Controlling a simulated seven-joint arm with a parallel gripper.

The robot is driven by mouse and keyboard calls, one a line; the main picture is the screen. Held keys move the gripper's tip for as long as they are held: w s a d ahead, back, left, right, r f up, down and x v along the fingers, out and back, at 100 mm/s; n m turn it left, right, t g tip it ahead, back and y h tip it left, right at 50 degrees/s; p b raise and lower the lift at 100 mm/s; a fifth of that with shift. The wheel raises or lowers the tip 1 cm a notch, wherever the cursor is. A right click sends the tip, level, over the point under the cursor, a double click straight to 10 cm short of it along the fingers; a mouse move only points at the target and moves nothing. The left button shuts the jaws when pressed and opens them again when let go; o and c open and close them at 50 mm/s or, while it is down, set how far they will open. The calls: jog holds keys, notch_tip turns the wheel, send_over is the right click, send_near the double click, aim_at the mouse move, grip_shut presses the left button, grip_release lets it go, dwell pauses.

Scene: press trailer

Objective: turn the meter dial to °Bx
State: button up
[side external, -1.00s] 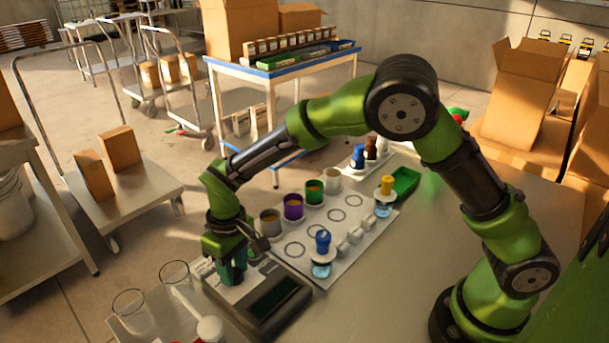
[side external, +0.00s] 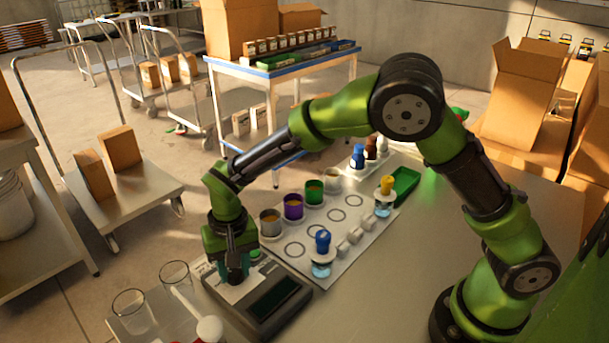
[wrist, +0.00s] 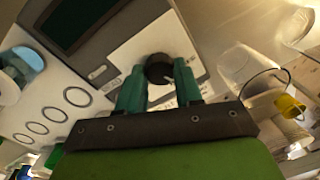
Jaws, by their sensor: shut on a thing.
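The meter (side external: 262,306) is a dark grey box with a dark screen (side external: 273,297) and a pale face panel. It stands on the table in the side view and fills the top of the wrist view (wrist: 95,45). Its dial (wrist: 159,69) is a round black knob with a light pointer mark. My gripper (wrist: 160,85) points down at the meter, with its two green fingers on either side of the dial, shut on it. In the side view my gripper (side external: 235,275) hides most of the dial. The labels around the dial are too small to read.
A white tray (side external: 290,262) with several coloured cups and a blue-topped bottle (side external: 322,255) lies right of the meter. Clear glasses (side external: 133,312) and a white spoon-like item (side external: 209,329) stand close on the left. The table front right is clear.

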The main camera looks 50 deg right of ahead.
aim_at(240, 272)
jog(key=m, duration=0.4)
jog(key=shift+r+m, duration=0.1)
jog(key=shift+m, duration=0.3)
dwell(0.4)
jog(key=o, duration=1)
jog(key=shift+o, duration=0.2)
notch_tip(240, 272, up, 17)
jog(key=shift+s+d, duration=0.3)
jog(key=shift+s, duration=0.1)
